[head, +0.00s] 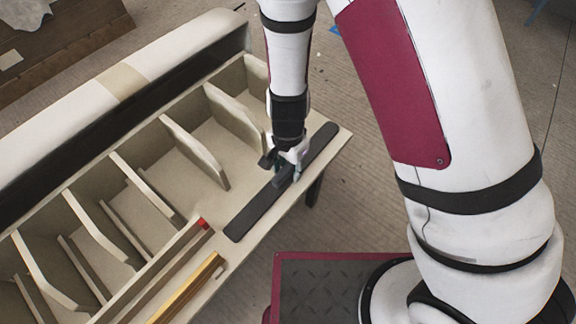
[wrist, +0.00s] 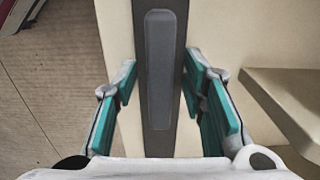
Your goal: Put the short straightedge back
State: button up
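A dark flat bar with a raised grip, which I take for the short straightedge (head: 250,217), lies on the pale bench top at the right end of the compartments. My gripper (head: 284,170) points down over the bar, near its middle. In the wrist view the bar (wrist: 160,140) runs between my two teal-padded fingers (wrist: 158,85), one on each side of the raised grip. The fingers are spread wide and look open. I cannot tell whether they touch the bar's edges.
Pale upright dividers (head: 195,150) form several compartments left of the bar. A red-tipped strip (head: 170,250) and a yellow bar (head: 190,288) lie along the front left. A long white roll (head: 70,105) lies behind. The bench's right edge is close to the bar.

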notch_tip(320, 180, up, 12)
jog(key=p, duration=0.5)
jog(key=shift+r, duration=0.1)
notch_tip(320, 180, up, 12)
jog(key=n+y, duration=0.2)
send_over(288, 167)
jog(key=s+d, duration=0.2)
jog(key=d, duration=0.2)
jog(key=s+d+r+n, duration=0.2)
jog(key=s+d+r, duration=0.35)
jog(key=r, duration=0.25)
jog(key=s+d+r+n+h, duration=0.1)
jog(key=s+d+r, duration=0.2)
jog(key=s+d, duration=0.2)
jog(key=s+d+r+n+h, duration=0.1)
jog(key=s+d+r, duration=0.3)
jog(key=s, duration=0.6)
jog(key=shift+d+n+t, duration=0.3)
jog(key=shift+d+n, duration=0.4)
jog(key=shift+d, duration=0.35)
